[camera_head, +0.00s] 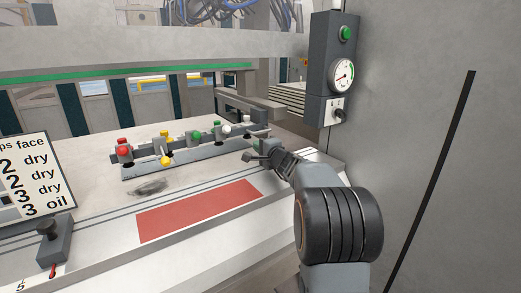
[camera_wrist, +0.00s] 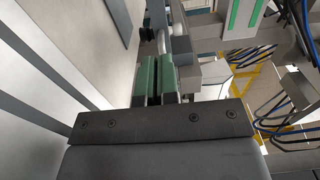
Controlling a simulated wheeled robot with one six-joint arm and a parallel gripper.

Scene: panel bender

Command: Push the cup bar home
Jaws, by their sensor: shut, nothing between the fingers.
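The cup bar (camera_head: 190,158) is a long grey bar on the pale machine table, with several fittings topped by red, yellow, green and white caps. It runs from left to upper right. My gripper (camera_head: 258,154) is by the right end of the bar, a little in front of it. I cannot tell whether they touch. In the wrist view my green-padded fingers (camera_wrist: 158,76) are together with nothing between them. A grey block lies just right of them; I cannot tell if it is part of the bar.
A red mat (camera_head: 198,209) lies on the table in front of the bar. A sign (camera_head: 35,175) and a small lever box (camera_head: 54,245) stand at left. A gauge panel (camera_head: 336,75) hangs on the grey wall at right. A beam spans behind the table.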

